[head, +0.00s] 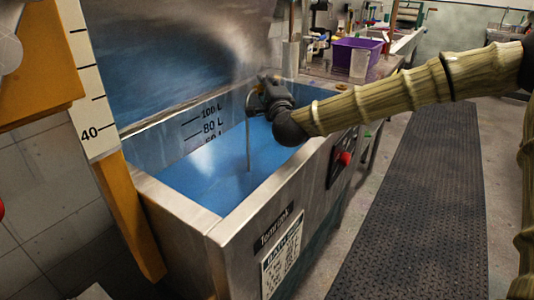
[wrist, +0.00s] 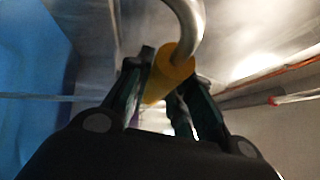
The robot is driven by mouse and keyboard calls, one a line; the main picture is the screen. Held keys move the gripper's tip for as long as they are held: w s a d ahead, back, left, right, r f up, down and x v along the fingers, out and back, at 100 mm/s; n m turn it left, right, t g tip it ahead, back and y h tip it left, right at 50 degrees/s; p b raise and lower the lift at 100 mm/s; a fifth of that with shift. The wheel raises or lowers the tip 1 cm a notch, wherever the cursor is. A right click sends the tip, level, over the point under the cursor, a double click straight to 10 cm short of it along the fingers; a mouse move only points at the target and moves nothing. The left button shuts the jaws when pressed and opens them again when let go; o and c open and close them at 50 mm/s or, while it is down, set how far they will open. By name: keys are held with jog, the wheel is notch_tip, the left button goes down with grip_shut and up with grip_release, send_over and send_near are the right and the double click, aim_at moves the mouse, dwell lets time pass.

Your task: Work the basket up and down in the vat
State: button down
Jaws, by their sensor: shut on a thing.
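The steel vat (head: 262,208) stands open in the head view, holding blue liquid (head: 205,182). My gripper (head: 260,98) is over the vat's far right part, above the liquid. In the wrist view my gripper (wrist: 163,75) is shut on a yellow grip (wrist: 173,70), with a curved metal hook (wrist: 188,22) joined to it. In the head view a thin metal rod (head: 248,150) hangs below my gripper and runs down to the liquid. The basket itself cannot be made out; the liquid hides whatever is below the surface.
Litre marks (head: 208,126) are on the vat's inner back wall. A red knob (head: 345,158) sits on its right side. A yellow post with a scale (head: 95,100) stands at the left. A purple bin (head: 356,55) is on the bench behind. A dark mat (head: 425,190) covers clear floor at the right.

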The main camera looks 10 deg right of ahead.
jog(key=shift+r+p, duration=1.2)
jog(key=shift+r, duration=1.45)
jog(key=shift+f+b, duration=1.75)
jog(key=shift+f, duration=0.8)
jog(key=shift+r+p, duration=1.35)
jog(key=shift+r, duration=1.2)
jog(key=shift+f+b, duration=1.75)
jog(key=shift+f, duration=0.8)
notch_tip(320, 180, up, 15)
jog(key=p, duration=0.8)
